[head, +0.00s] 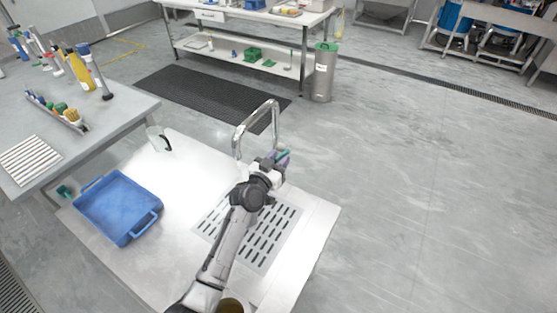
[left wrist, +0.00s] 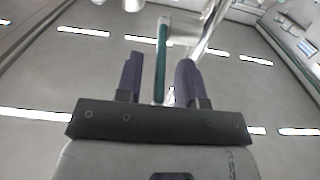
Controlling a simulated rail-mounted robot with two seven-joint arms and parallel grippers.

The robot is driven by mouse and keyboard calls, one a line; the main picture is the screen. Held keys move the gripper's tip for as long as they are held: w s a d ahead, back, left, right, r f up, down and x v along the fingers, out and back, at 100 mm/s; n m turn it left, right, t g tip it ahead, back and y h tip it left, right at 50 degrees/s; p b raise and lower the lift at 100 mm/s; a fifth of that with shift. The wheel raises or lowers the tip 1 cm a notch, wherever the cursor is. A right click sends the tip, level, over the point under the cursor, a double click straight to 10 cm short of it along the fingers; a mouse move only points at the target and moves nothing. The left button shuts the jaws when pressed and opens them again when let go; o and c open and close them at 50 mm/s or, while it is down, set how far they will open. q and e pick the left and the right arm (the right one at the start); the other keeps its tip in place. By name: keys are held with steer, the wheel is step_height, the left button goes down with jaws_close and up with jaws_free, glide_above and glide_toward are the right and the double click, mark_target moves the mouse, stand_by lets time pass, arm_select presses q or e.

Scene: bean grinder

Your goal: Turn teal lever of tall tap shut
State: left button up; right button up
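The tall chrome tap (head: 276,118) rises as a high arch at the back edge of the white table. Its teal lever (head: 284,154) is small and partly hidden by my left gripper (head: 280,160). In the left wrist view the teal lever (left wrist: 161,62) runs lengthwise between the two purple fingers of my left gripper (left wrist: 160,80), with a gap showing on each side. The fingers are apart, and I see no contact with the lever. The chrome of the tap (left wrist: 212,28) shows beyond, at the upper right. My right gripper is in neither view.
A slotted drain plate (head: 262,246) lies under my left arm. A blue tray (head: 86,189) and a clear jug with a dark handle (head: 154,139) are on the left of the white table (head: 185,165). A grey side table (head: 120,112) holds bottles and tools.

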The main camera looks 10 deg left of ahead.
arm_select(q)
jaws_close()
stand_by(0.4)
steer(key=r+g+p, duration=0.1)
steer(key=p, duration=0.5)
steer(key=r+g+y+p, duration=0.1)
steer(key=g+p, duration=0.1)
steer(key=p, duration=0.4)
steer(key=shift+w+d+r+y, duration=0.2)
steer(key=shift+w+r+y, duration=0.1)
steer(key=shift+w, duration=0.1)
steer(key=shift+w+f+g+p, duration=0.1)
steer(key=shift+f+g+p, duration=0.1)
steer(key=shift+g+p, duration=0.25)
jaws_free()
